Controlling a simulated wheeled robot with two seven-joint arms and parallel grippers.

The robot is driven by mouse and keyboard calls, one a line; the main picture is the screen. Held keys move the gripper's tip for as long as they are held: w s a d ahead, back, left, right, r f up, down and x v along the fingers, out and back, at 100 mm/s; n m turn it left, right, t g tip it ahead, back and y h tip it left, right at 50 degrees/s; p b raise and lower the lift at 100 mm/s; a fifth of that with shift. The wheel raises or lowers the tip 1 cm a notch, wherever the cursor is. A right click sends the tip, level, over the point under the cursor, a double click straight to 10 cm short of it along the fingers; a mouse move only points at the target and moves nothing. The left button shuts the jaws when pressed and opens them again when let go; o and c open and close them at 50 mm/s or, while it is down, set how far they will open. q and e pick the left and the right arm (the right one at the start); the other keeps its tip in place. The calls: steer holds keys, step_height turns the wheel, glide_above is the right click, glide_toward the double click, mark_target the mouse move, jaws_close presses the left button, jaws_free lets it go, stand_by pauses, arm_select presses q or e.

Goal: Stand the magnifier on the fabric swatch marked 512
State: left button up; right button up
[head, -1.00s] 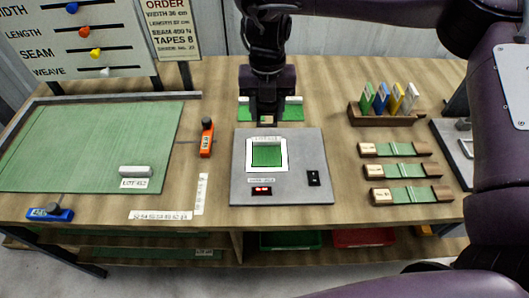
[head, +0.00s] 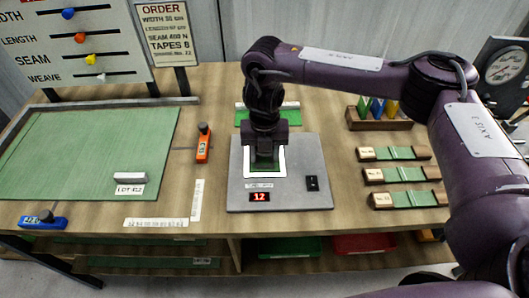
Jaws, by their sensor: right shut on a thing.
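My right gripper (head: 265,162) points down over the grey plate (head: 305,165) in the middle of the table. It is shut on a small dark thing, probably the magnifier, mostly hidden by the fingers. Beneath it is a green swatch in a white frame (head: 282,165), largely covered by the gripper; its marking is hidden, so I cannot read 512 there. I cannot tell whether the held thing touches the swatch. Another green swatch (head: 289,115) lies behind the plate. My left gripper is not in view.
The plate has a red display (head: 260,197) and a black switch (head: 312,183). Swatch holders (head: 402,175) and a card rack (head: 378,122) stand right, partly behind my right arm. At left lie a green cloth (head: 80,150), an orange tool (head: 203,145) and a blue tool (head: 43,221).

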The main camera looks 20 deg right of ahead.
steer(key=o, duration=0.6)
steer(key=shift+f, duration=0.1)
steer(key=o, duration=0.4)
steer(key=shift+r, duration=0.3)
step_height(320, 180, up, 12)
steer(key=shift+f+p, duration=0.15)
steer(key=shift+p, duration=0.35)
